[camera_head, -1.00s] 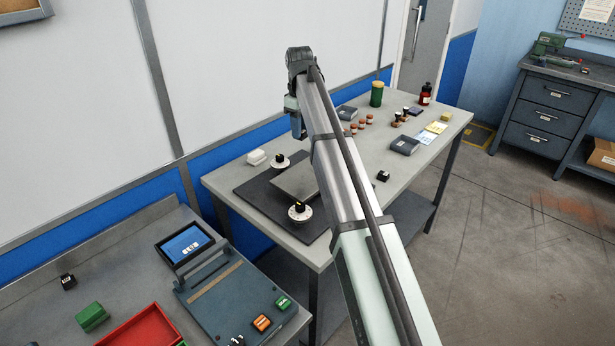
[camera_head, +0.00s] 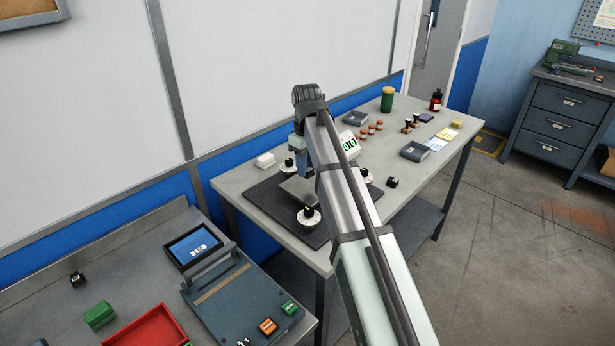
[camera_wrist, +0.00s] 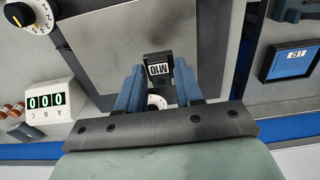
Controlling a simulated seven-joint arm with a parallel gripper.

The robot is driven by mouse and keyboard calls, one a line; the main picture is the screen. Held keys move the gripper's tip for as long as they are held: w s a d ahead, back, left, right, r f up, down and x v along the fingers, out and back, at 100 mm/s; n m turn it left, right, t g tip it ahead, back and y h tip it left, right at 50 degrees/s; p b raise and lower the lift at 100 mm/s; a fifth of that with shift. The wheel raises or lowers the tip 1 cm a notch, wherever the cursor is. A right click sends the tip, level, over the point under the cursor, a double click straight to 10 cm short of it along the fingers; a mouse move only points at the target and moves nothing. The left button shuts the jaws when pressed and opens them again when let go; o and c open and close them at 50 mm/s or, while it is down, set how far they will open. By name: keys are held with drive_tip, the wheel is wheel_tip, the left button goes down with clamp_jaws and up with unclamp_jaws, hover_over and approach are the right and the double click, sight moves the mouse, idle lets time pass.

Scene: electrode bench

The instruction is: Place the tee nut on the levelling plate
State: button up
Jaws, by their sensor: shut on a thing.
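The tee nut (camera_wrist: 159,70), a small black block with a white "M10" label, is between the blue fingers of my gripper (camera_wrist: 160,88) in the wrist view. The fingers are shut on it. The levelling plate (camera_wrist: 112,45) is a flat grey square, seen behind the nut in the wrist view. In the head view the plate (camera_head: 297,192) lies on a dark mat, partly hidden by my arm. My gripper (camera_head: 306,178) is over the plate there, and the nut is hidden. I cannot tell how large the gap between nut and plate is.
White dials with black knobs (camera_head: 308,217) stand around the plate on the dark mat (camera_head: 262,205). A white counter (camera_wrist: 50,105) shows zeros. A labelled black block (camera_head: 392,182) sits right of my arm.

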drive_tip(key=shift+f, duration=2.1)
drive_tip(key=shift+f, duration=0.15)
drive_tip(key=o, duration=1.1)
wheel_tip(320, 180, up, 12)
drive_tip(key=shift+r, duration=0.2)
